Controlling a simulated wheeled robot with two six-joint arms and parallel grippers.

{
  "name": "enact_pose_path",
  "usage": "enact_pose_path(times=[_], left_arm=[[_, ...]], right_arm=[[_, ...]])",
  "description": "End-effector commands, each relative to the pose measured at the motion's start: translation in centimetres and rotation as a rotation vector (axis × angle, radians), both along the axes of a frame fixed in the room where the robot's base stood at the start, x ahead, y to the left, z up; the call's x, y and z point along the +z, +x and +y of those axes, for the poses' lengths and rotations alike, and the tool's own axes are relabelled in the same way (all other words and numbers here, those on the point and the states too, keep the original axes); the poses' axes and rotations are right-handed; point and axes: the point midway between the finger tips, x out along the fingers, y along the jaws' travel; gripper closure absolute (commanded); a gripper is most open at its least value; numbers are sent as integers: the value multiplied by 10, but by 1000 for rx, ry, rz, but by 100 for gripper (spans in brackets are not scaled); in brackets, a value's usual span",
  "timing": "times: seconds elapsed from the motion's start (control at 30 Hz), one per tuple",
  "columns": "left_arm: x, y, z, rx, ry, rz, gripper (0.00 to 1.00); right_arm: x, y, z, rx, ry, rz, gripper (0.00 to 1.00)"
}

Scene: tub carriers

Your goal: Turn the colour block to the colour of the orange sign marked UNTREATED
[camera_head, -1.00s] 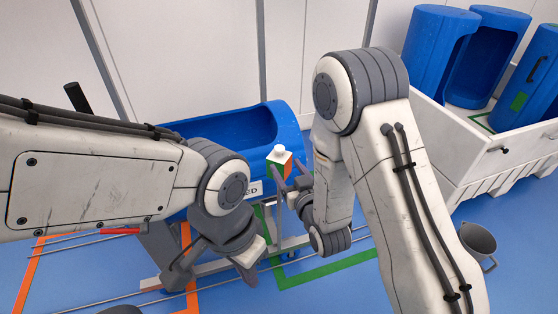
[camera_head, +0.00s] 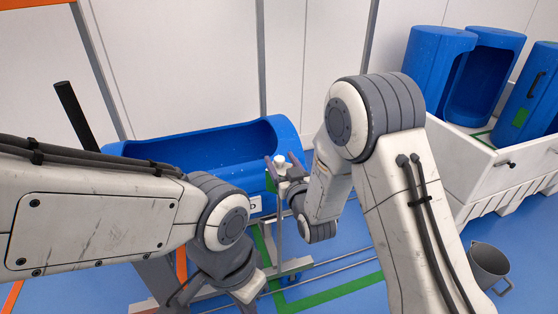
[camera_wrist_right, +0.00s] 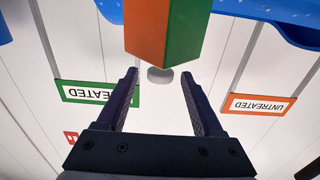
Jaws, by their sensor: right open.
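The colour block shows in the right wrist view with an orange face (camera_wrist_right: 146,22) on the left and a green face (camera_wrist_right: 186,28) on the right. Its pale round knob (camera_wrist_right: 159,75) points toward my right gripper (camera_wrist_right: 165,92), which is open, its fingers either side of and short of the knob. In the head view, my right gripper (camera_head: 284,170) is at the block's white top (camera_head: 281,160), hiding much of the block. The orange-framed UNTREATED sign (camera_wrist_right: 258,104) hangs upside down in the wrist view. My left gripper (camera_head: 250,290) is low; its jaws are unclear.
A green-framed sign (camera_wrist_right: 85,93), partly behind a finger, shows letters ending EATED. A blue tub (camera_head: 140,158) lies on a carrier beside the block. A white crate (camera_head: 450,165) with blue tubs stands right, a grey jug (camera_head: 488,265) on the floor before it.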

Motion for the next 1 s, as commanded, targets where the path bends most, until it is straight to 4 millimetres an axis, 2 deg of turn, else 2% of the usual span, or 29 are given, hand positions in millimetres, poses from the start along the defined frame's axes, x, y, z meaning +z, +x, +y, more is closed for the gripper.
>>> enact_pose_path(times=[0.17, 0.47, 0.5, 0.63, 0.67, 1.0], left_arm=[[-1, 0, 0, 0, 0, 0, 100], [-1, 0, 0, 0, 1, 1, 100], [-1, 0, 0, 0, 1, 1, 100], [-1, 0, 0, 0, 0, 0, 100], [-1, 0, 0, 0, 1, 1, 100], [-4, 0, 0, 0, 1, 1, 100]], right_arm=[[0, 13, 4, 0, 0, 0, 32], [0, 14, 5, 0, 0, 1, 32], [0, 14, 5, 0, 0, 1, 47], [0, 14, 5, 0, 0, 1, 97], [0, 14, 5, 0, 0, 0, 100], [-1, 14, 6, -42, 1, -1, 100]])
